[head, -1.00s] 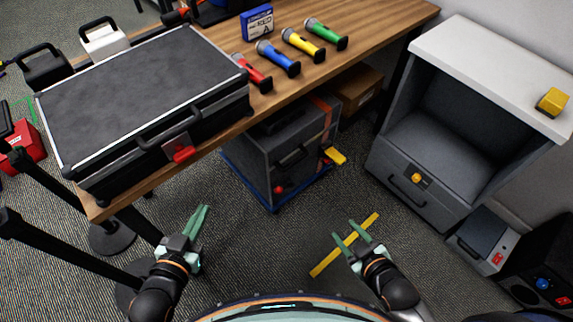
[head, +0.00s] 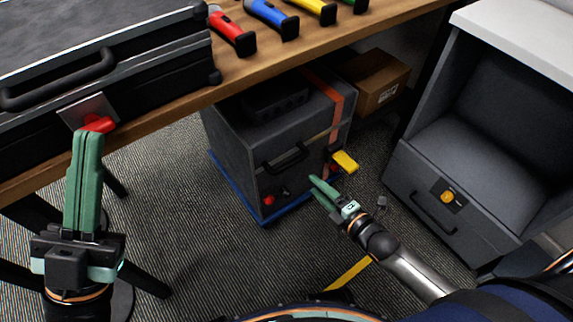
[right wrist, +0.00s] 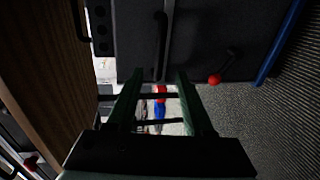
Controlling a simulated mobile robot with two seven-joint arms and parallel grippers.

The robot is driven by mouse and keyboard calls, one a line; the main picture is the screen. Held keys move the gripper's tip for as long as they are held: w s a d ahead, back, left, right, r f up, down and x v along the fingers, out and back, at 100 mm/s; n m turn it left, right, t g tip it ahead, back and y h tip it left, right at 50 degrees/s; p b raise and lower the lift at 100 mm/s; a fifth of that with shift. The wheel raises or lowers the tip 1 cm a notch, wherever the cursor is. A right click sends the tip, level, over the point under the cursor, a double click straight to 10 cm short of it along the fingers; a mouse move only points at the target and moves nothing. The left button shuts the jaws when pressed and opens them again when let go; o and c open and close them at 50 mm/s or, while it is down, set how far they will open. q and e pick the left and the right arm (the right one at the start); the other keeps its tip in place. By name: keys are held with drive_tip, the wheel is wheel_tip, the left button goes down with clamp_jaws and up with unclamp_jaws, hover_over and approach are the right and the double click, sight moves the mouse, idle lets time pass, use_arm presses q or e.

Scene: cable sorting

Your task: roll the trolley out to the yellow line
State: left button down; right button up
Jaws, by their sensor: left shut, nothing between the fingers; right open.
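The trolley is a low blue base (head: 262,219) under the table, carrying a dark grey box (head: 240,140) with a black front handle (head: 285,160) and a red-knobbed lever (head: 268,200). The yellow line (head: 350,272) lies on the floor in front, partly hidden by my body. My right gripper (head: 316,184) is open and empty just in front of the box. In the right wrist view the handle (right wrist: 160,45) shows beyond the open fingers, its end near their tips. My left gripper (head: 90,136) is shut and empty, by the black case's red latch (head: 98,125).
The wooden table (head: 165,115) overhangs the trolley. A cardboard box (head: 380,85) stands behind it. A grey cabinet (head: 435,205) stands to the right. Carpet between trolley and cabinet is mostly clear. A yellow piece (head: 345,161) sticks out at the box's right side.

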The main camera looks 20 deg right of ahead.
sight(291, 162)
drive_tip(key=shift+b+x, duration=2.5)
drive_tip(key=shift+x, duration=3.6)
drive_tip(key=shift+c, duration=0.3)
clamp_jaws()
